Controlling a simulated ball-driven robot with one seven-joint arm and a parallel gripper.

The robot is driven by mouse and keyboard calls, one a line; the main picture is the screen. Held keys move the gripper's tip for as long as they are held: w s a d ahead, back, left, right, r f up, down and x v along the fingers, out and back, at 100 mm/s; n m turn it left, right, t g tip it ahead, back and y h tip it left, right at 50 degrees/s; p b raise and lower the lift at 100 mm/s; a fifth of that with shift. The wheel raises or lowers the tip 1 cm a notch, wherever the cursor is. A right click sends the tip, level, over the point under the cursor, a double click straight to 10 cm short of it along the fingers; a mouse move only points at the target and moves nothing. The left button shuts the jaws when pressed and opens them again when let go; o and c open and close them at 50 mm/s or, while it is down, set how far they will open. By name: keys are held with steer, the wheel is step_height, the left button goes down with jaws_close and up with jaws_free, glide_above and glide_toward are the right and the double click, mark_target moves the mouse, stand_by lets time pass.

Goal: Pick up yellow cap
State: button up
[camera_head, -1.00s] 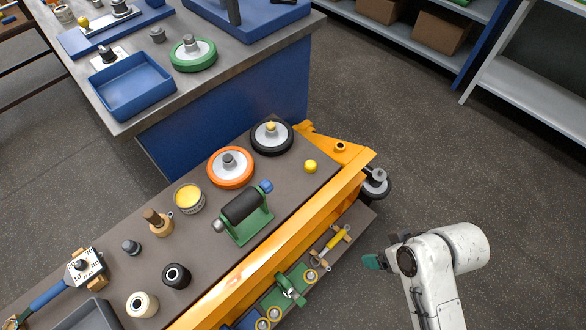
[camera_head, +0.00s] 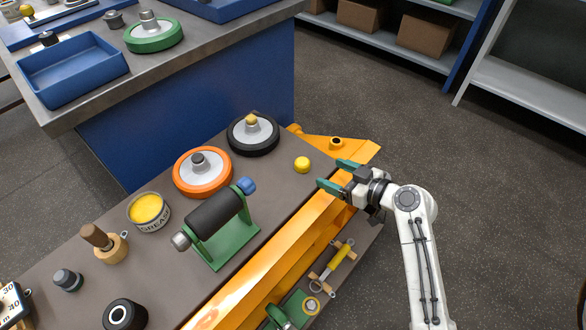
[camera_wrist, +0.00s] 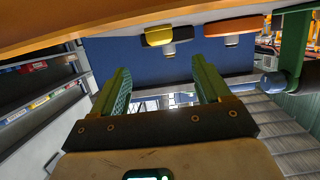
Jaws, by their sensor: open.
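The yellow cap (camera_head: 302,165), small and rounded, sits on the grey-brown cart top near its right end. My gripper (camera_head: 338,176) is open and empty at the cart's orange edge, just right of the cap. Its two green fingers point left towards the cap, with a small gap between tips and cap. In the wrist view the open fingers (camera_wrist: 162,85) show nothing between them. That view looks upside down; a yellow shape, seemingly the cap (camera_wrist: 158,36), shows above and beyond the fingertips.
A black wheel (camera_head: 252,135) with a yellow-topped hub stands behind the cap. An orange wheel (camera_head: 202,173) and a green stand with a black roller (camera_head: 215,213) are to the left. The orange cart rail (camera_head: 290,250) runs along the front. Floor at right is free.

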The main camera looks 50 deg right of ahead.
mark_target(307, 163)
steer(key=x, duration=0.5)
steer(key=b+x, duration=0.1)
steer(key=x, duration=0.4)
steer(key=shift+s+f, duration=0.1)
steer(key=shift+f, duration=0.15)
steer(key=c, duration=1.1)
steer(key=shift+r, duration=0.15)
